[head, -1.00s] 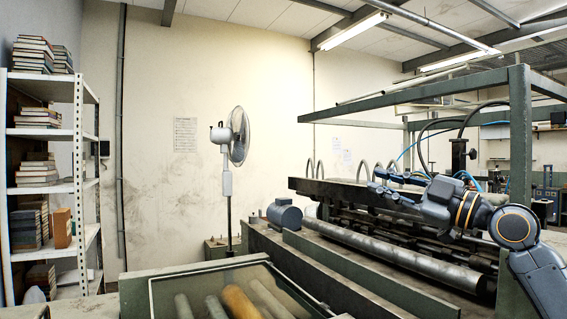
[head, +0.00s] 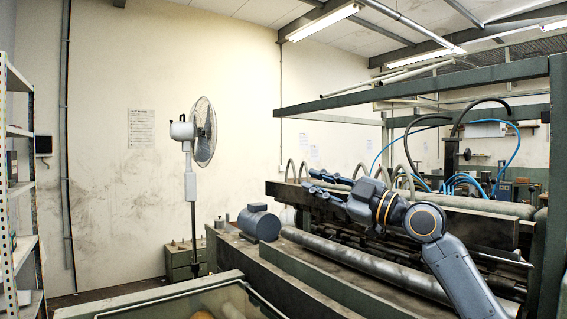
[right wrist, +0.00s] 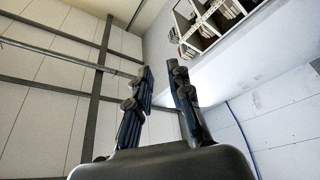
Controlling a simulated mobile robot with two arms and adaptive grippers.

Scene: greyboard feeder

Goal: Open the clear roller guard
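The clear roller guard (head: 190,299) is a flat transparent panel in a dark frame. It lies at the bottom edge of the head view and is partly cut off. It looks closed over the rollers; a bit of an orange roller (head: 203,315) shows through it. My right gripper (head: 314,181) is raised over the long machine, well above and to the right of the guard, and touches nothing. In the right wrist view its two fingers (right wrist: 161,70) stand apart with nothing between them. My left gripper is in neither view.
A grey motor (head: 259,222) and a long steel roller (head: 350,259) lie on the machine behind the guard. A green frame post (head: 552,200) stands at the right. A standing fan (head: 192,160) and a white shelf (head: 22,200) are farther left. The air above the guard is clear.

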